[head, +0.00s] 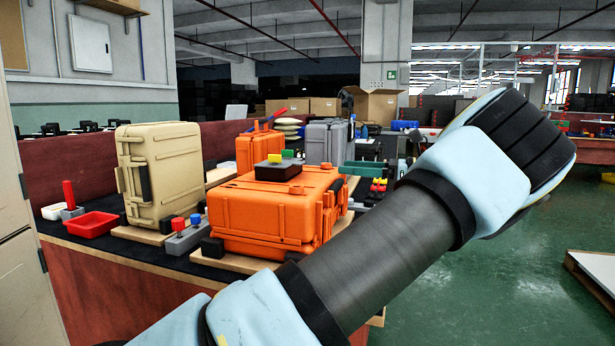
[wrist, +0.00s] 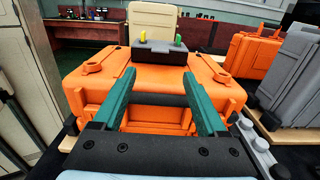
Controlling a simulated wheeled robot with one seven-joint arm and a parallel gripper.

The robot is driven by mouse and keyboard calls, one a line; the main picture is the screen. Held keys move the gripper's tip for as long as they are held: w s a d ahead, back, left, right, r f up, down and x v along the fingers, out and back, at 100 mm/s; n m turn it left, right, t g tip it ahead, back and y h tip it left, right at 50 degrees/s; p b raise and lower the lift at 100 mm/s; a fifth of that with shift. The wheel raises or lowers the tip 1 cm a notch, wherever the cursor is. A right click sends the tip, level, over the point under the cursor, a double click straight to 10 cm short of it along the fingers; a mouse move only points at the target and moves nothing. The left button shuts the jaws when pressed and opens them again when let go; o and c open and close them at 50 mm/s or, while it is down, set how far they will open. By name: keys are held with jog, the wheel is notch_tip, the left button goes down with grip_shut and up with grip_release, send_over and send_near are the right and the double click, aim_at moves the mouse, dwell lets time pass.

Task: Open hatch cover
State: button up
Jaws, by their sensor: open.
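No part is plainly marked as a hatch cover; the closest match is the closed lid of an orange case (head: 275,205) lying flat on the bench. In the wrist view this orange case (wrist: 88,78) is straight ahead, with a dark bar, perhaps its handle (wrist: 160,100), across its near side. A dark box (head: 276,172) with a yellow and a green knob sits on the lid; it also shows in the wrist view (wrist: 158,54). My gripper (wrist: 160,74) is open, its green fingers apart and pointing at the case, nothing held. It is hidden in the head view.
A tan case (head: 165,175) stands upright to the left, beside a red tray (head: 92,226). Another orange case (head: 255,150) and a grey case (head: 325,141) stand behind. A small grey button block (head: 187,238) sits close to the flat case.

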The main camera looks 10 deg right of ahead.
aim_at(310, 177)
jog(key=x, duration=1)
jog(key=shift+w+a+b, duration=0.15)
jog(key=shift+a+b, duration=0.2)
jog(key=shift+a, duration=0.05)
grip_shut()
dwell(1.0)
